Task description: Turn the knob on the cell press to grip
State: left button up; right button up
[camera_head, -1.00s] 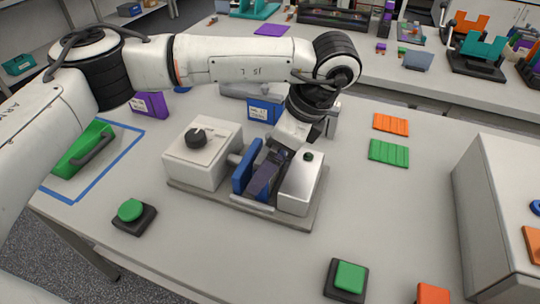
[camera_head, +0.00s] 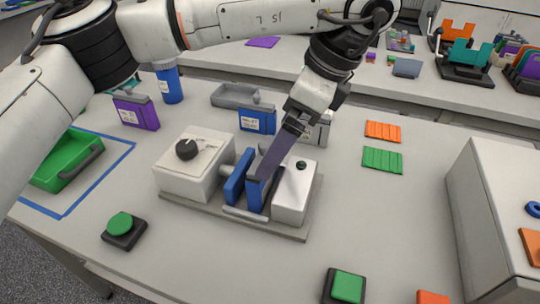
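The cell press (camera_head: 196,172) stands on a grey base plate on the table. Its white box carries a black round knob (camera_head: 186,149) on top, with a white pointer mark. Two blue upright plates (camera_head: 237,176) stand to the right of the box, followed by a light grey block (camera_head: 296,190) with a dark green button. My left gripper (camera_head: 268,165) reaches down from above right, and a long dark purple part runs from it to the right-hand blue plate. I cannot tell whether this is a finger or something held, nor the finger gap. The knob is clear of the gripper. My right gripper is out of view.
A green button (camera_head: 121,225) on a black base stands front left, another (camera_head: 347,287) front right. A green tray (camera_head: 68,161) lies inside blue tape. Purple (camera_head: 137,113) and blue (camera_head: 257,121) bins stand behind the press. A large grey box (camera_head: 490,215) borders the right.

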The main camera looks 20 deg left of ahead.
aim_at(186, 150)
jog(key=k, duration=1.5)
